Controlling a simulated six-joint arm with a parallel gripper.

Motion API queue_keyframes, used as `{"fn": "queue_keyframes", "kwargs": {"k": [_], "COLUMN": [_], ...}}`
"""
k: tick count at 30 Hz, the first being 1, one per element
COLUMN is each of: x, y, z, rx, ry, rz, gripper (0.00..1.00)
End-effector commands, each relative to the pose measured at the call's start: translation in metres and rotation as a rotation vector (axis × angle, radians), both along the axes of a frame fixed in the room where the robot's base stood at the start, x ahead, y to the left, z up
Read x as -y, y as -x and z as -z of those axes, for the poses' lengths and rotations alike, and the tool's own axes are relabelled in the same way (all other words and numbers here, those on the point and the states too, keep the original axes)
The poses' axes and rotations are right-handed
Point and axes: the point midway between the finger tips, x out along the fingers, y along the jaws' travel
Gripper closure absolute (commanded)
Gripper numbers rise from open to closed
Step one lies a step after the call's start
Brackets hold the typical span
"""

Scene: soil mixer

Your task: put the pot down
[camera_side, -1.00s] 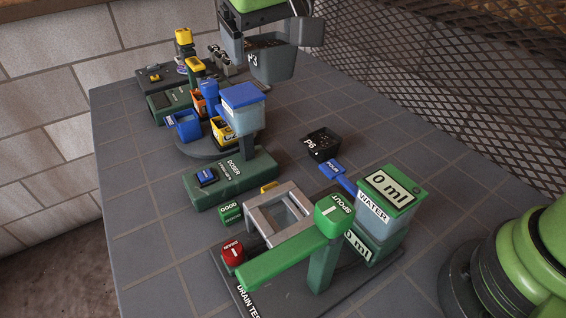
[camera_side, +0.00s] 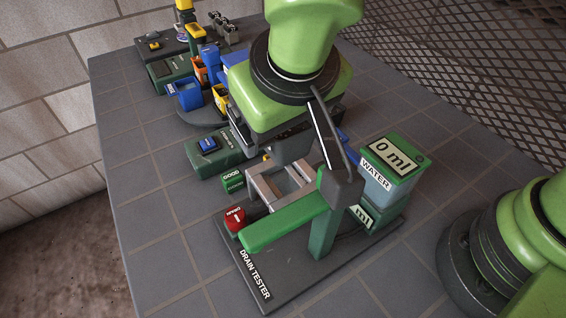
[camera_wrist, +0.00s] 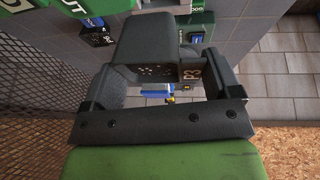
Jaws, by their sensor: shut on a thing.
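My gripper (camera_wrist: 165,78) is shut on the dark grey pot (camera_wrist: 146,40), which sits between its fingers in the wrist view. A small label on the pot shows at its right. In the side view my gripper (camera_side: 314,165) is low over the grey square frame (camera_side: 262,190) of the drain tester (camera_side: 300,284), beside the green arm (camera_side: 285,223) of the spout. My wrist hides most of the pot there. I cannot tell whether the pot touches the frame or is above it.
The red drain button (camera_side: 235,218) and green GOOD button (camera_side: 232,181) stand left of the frame. The water tank (camera_side: 385,172) reads 0 ml at the right. The green doser (camera_side: 213,155) is behind. Free table lies to the left.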

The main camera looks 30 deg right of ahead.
Motion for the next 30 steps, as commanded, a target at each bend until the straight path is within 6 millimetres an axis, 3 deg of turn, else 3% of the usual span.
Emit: {"fn": "queue_keyframes", "kwargs": {"k": [3,13,26,27,29,30], "x": [0.0,0.0,0.0,0.0,0.0,0.0], "y": [0.0,0.0,0.0,0.0,0.0,0.0], "z": [0.02,0.06,0.068,0.068,0.068,0.068], "rx": [-0.004,-0.003,-0.001,-0.001,-0.001,-0.001], "ry": [0.003,0.002,-0.002,-0.002,-0.002,-0.002], "rz": [-0.002,-0.001,-0.001,0.0,0.0,-0.001], "gripper": [0.43,0.43,0.43,0.12,0.0,0.0]}}
